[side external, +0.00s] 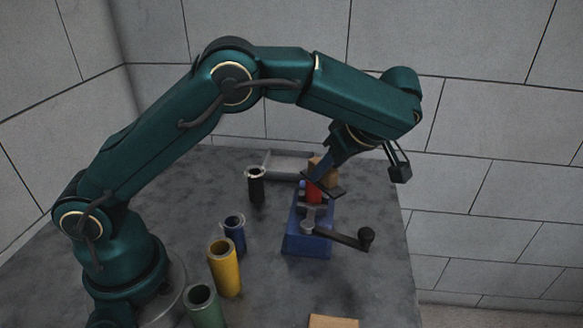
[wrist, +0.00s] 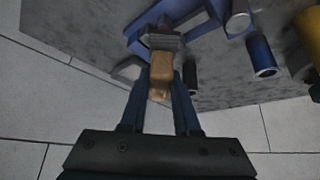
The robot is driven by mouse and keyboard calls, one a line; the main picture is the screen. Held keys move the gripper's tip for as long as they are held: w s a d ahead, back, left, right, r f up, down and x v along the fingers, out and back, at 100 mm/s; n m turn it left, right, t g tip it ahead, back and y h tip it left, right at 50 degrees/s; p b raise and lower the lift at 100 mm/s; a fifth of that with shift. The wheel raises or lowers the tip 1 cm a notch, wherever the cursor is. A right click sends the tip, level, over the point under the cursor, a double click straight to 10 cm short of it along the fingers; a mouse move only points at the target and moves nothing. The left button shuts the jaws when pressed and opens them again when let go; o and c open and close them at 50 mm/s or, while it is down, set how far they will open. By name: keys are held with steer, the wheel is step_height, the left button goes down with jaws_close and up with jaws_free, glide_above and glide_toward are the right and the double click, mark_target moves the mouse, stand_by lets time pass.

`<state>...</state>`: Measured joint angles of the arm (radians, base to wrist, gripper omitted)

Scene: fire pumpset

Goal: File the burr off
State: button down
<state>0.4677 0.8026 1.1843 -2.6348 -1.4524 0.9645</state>
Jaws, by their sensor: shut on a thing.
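My gripper (side external: 322,192) reaches down over a blue vise (side external: 306,243) from above. In the wrist view its two fingers stand on either side of a tan, wood-coloured piece (wrist: 160,75), and it is shut on that piece. The tan piece also shows behind the fingers in the side view (side external: 323,166). A small red part (side external: 313,190) shows between the fingers, above the vise jaws. Whether the tan piece is the file's handle, and where the burr is, I cannot tell. The blue vise (wrist: 205,22) also shows in the wrist view.
The vise's black crank handle (side external: 345,237) sticks out to the right. Left of the vise stand a black tube (side external: 256,188), a blue tube (side external: 234,236), a yellow tube (side external: 225,270) and a green tube (side external: 206,308). A grey tray (side external: 285,163) lies behind. A tan block (side external: 333,321) is at the front.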

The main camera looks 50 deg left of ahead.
steer(key=shift+a, duration=2.6)
steer(key=shift+d, duration=0.1)
steer(key=shift+d, duration=2.9)
steer(key=shift+a, duration=3)
steer(key=shift+r, duration=3.05)
